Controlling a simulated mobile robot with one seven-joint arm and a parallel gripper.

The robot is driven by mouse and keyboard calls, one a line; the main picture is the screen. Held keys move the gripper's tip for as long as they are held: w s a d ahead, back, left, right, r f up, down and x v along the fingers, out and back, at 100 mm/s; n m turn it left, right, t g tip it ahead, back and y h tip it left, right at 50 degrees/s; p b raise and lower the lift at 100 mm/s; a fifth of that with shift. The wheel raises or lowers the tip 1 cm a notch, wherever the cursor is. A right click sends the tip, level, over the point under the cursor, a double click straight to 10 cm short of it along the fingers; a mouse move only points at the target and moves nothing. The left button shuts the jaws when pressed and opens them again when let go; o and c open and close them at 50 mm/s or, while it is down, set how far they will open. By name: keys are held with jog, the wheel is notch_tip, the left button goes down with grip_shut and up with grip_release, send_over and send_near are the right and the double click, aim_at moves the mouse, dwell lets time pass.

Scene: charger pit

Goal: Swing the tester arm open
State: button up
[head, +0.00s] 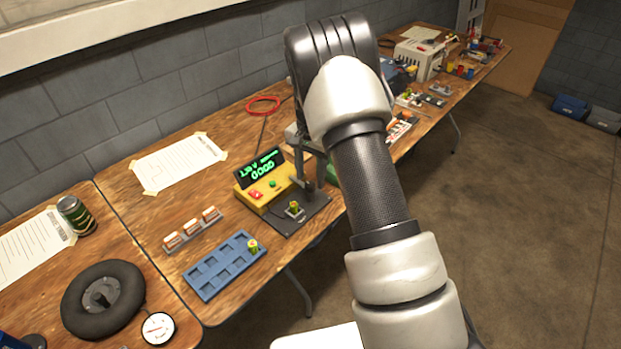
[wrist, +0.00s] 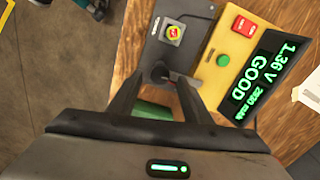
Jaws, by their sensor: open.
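The cell tester is a yellow box (head: 265,192) with a lit green display and red and green buttons, beside a dark base plate (wrist: 200,12). Its display reads 1.36 V GOOD in the wrist view. A yellow-green cell (wrist: 172,33) stands in the plate's socket, also in the head view (head: 294,208); nothing covers it from above. The tester arm's dark round end (wrist: 160,72) shows at the plate's near end, between the fingertips of my gripper (wrist: 157,79). The fingers are apart; I cannot tell whether they touch it. My arm hides part of the tester in the head view.
A blue tray (head: 224,266) with one cell lies in front of the tester, with a rack of orange-and-white pieces (head: 192,231) beside it. A can (head: 75,216), a black wheel (head: 104,298) and a dial gauge (head: 158,329) are at left. Cluttered gear stands farther right along the bench.

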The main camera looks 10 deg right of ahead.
notch_tip(320, 180, up, 16)
jog(key=p, duration=0.1)
dwell(0.4)
notch_tip(320, 180, up, 8)
jog(key=n+t+p, duration=0.1)
jog(key=p, duration=0.1)
send_over(311, 184)
jog(key=s, duration=0.4)
jog(key=s+r+n+t+p, duration=0.1)
jog(key=s+r+n+p, duration=0.2)
jog(key=s+r, duration=0.75)
jog(key=s+r+n+t+p, duration=0.1)
jog(key=s+r+n+p, duration=0.1)
jog(key=s, duration=0.7)
jog(key=s+r+n+t+p, duration=0.2)
jog(key=s+r+p, duration=0.1)
jog(key=s, duration=0.7)
jog(key=shift+a+r+n+t, duration=0.2)
jog(key=shift+a+n+t, duration=0.1)
jog(key=shift+a+n, duration=0.1)
